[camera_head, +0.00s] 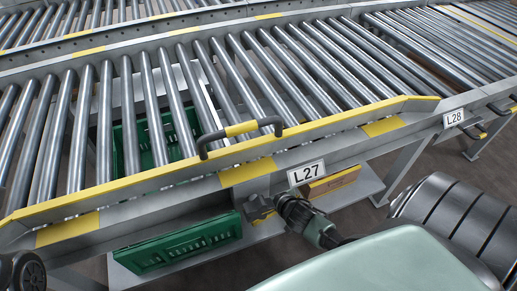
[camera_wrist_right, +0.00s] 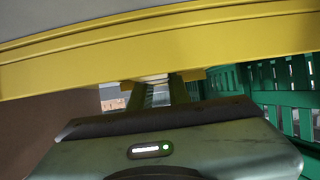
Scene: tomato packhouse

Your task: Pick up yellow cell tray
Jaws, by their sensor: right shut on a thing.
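The yellow cell tray (camera_head: 330,184) lies on the lower shelf under the conveyor, below the L27 label; the conveyor frame and my right arm hide much of it. My right gripper (camera_head: 260,208) is low at the conveyor's front side, shut on the tray's edge at its left end. In the right wrist view a broad ridged yellow wall (camera_wrist_right: 160,45) crosses the top, and my right fingers (camera_wrist_right: 160,92) reach up to it. The fingertips themselves are partly hidden. My left gripper is not in view.
A green crate (camera_head: 180,250) sits on the lower shelf left of my right gripper. Another green crate (camera_head: 155,137) shows beneath the rollers. The conveyor's yellow-edged rail (camera_head: 330,122), with a yellow and black handle (camera_head: 240,130), runs above. Brown floor (camera_head: 440,150) is open at the right.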

